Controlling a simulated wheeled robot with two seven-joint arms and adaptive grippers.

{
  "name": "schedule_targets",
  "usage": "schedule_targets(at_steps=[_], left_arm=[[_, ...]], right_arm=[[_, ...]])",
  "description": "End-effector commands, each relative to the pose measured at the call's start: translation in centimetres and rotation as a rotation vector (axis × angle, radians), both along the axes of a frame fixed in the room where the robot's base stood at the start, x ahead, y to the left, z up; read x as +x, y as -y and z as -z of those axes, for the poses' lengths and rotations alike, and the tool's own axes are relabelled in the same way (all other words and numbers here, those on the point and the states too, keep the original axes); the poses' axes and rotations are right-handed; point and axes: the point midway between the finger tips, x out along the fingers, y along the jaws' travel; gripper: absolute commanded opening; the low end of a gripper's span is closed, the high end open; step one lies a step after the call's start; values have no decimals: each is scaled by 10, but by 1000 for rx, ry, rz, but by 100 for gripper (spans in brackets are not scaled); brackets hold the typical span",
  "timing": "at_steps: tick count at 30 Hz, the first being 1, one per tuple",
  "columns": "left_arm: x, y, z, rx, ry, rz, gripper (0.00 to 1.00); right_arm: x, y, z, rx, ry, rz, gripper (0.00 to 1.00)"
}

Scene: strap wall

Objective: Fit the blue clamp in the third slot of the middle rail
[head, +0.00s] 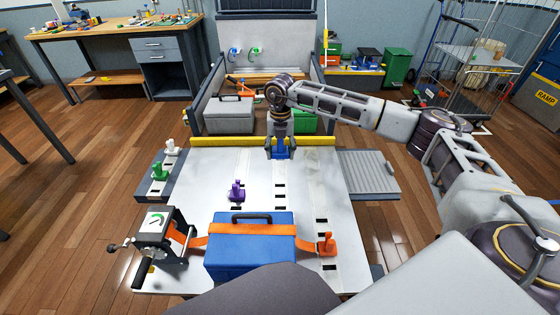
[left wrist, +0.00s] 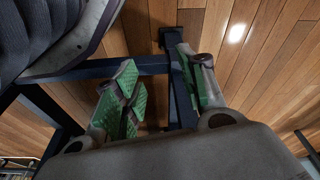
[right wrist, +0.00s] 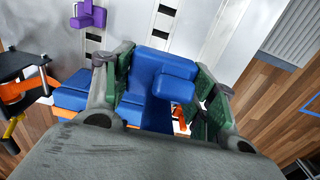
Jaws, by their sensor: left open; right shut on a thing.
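My right gripper (head: 281,142) is shut on the blue clamp (head: 281,154) near the far edge of the white table. In the right wrist view the blue clamp (right wrist: 158,72) sits between the green-padded fingers (right wrist: 165,85). The middle rail (head: 280,197) has a column of dark slots running toward me, and the clamp is in line with it at its far end. I cannot tell whether the clamp touches the rail. In the left wrist view my left gripper (left wrist: 160,88) is open and empty above the floor, away from the table.
A purple clamp (head: 237,191) stands on the left rail and an orange clamp (head: 326,244) on the right one. A blue case (head: 250,258) under an orange strap fills the front. Green (head: 159,170) and white (head: 170,147) clamps stand on the left side shelf. A yellow bar (head: 215,141) borders the back.

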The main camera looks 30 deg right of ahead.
Motion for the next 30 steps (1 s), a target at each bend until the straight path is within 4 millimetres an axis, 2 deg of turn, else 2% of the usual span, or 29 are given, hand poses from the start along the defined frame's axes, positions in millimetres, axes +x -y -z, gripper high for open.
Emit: schedule_targets(at_steps=[18,24,30], left_arm=[[1,17,-82,-34,-8,16,41],[-2,19,-95,-38,-11,19,41],[-2,19,-96,-38,-11,19,41]], right_arm=[[0,0,33,0,1,0,36],[0,0,36,0,1,0,36],[0,0,35,0,1,0,36]])
